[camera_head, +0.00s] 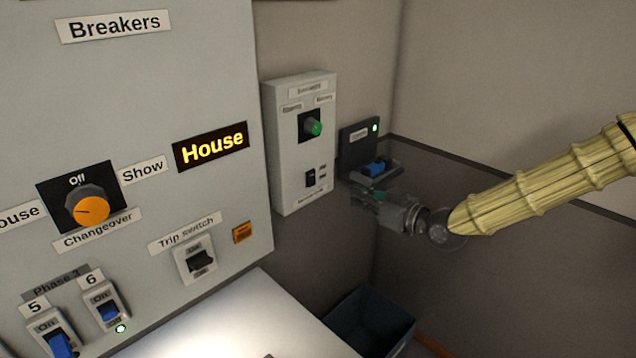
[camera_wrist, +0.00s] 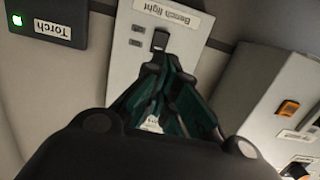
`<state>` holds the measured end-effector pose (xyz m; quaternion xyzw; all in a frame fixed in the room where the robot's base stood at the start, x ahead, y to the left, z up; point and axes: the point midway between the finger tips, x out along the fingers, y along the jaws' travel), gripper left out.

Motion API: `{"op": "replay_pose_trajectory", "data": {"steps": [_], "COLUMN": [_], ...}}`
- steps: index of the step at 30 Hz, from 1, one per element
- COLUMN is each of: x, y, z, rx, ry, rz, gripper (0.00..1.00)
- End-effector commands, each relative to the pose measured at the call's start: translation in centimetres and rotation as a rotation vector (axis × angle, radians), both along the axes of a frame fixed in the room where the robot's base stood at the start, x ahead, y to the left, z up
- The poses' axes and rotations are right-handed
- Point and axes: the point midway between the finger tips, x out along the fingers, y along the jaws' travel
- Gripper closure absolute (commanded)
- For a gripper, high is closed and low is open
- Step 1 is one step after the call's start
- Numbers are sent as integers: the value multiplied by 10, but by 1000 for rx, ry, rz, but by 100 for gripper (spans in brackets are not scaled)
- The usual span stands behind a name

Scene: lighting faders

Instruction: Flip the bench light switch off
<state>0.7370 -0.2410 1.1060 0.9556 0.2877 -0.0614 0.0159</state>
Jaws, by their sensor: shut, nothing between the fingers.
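The bench light switch is a small black rocker (camera_head: 311,179) low on a white wall box (camera_head: 284,165). In the wrist view the black rocker (camera_wrist: 160,40) sits beside the label "Bench light" (camera_wrist: 173,15), and the picture is turned over. My gripper (camera_head: 364,197) is shut and empty, to the right of the box in the head view. In the wrist view the dark green fingertips (camera_wrist: 153,68) meet close to the switch, overlapping its near end in the picture. I cannot tell whether they touch it.
A dark torch holder (camera_head: 358,142) with a green light and a blue item (camera_head: 376,168) is right of the box. The large breaker panel (camera_head: 130,140) stands at the left. A dark bin (camera_head: 370,325) is below.

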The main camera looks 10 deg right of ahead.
Motion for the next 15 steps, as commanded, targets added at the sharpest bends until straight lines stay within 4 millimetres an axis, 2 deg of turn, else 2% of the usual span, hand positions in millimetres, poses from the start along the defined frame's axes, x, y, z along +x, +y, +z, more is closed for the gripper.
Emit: {"op": "replay_pose_trajectory", "data": {"steps": [15], "x": [5], "y": [3], "z": [2], "rx": [-1], "ry": [-5], "rz": [2], "gripper": [100]}}
